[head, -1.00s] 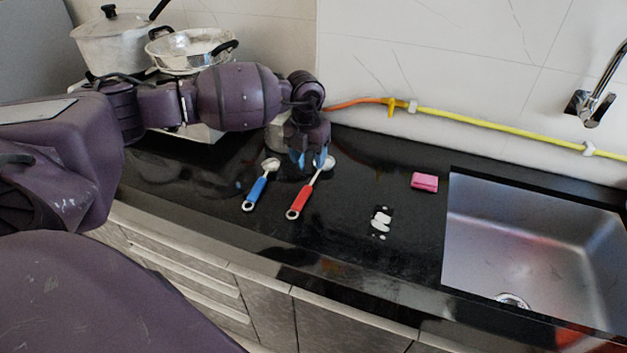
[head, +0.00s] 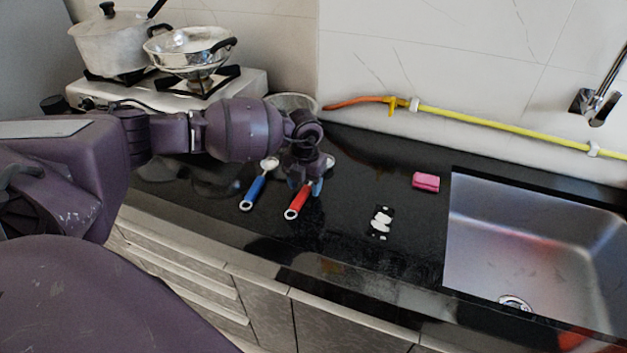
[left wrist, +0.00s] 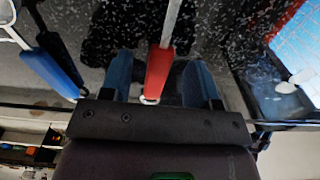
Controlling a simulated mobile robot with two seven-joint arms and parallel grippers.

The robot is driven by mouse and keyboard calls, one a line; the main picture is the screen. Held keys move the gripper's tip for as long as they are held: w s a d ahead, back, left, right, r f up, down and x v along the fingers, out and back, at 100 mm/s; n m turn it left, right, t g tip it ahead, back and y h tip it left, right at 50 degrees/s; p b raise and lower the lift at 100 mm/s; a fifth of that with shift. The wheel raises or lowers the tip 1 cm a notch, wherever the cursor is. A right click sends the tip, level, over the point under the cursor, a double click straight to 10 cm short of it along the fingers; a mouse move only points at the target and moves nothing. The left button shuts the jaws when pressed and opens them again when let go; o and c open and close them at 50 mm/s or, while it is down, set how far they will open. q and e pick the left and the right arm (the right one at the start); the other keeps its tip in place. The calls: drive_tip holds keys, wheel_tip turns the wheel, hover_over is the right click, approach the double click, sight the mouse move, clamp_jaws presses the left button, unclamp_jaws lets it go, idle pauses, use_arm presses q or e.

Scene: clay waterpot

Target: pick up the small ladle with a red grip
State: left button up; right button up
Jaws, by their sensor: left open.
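The small ladle with a red grip (head: 298,202) lies on the black counter, its grip toward the front edge. Its bowl end is mostly hidden behind my left gripper (head: 306,187) in the head view. In the left wrist view the red grip (left wrist: 158,72) lies between the two blue fingertips of my left gripper (left wrist: 160,80), with a gap on each side. The left gripper is open, low over the ladle. My right gripper is not in view.
A blue-gripped ladle (head: 254,192) lies just left of the red one. A pink sponge (head: 426,182), a black-and-white item (head: 381,222) and the sink (head: 540,240) are to the right. A stove (head: 160,98) with pots stands behind left. The counter's middle is clear.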

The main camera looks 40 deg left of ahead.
use_arm(q)
drive_tip(key=shift+f, duration=0.7)
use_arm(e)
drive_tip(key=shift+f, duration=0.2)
use_arm(q)
drive_tip(key=shift+r, duration=0.1)
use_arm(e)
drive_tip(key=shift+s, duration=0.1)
use_arm(q)
drive_tip(key=c, duration=1)
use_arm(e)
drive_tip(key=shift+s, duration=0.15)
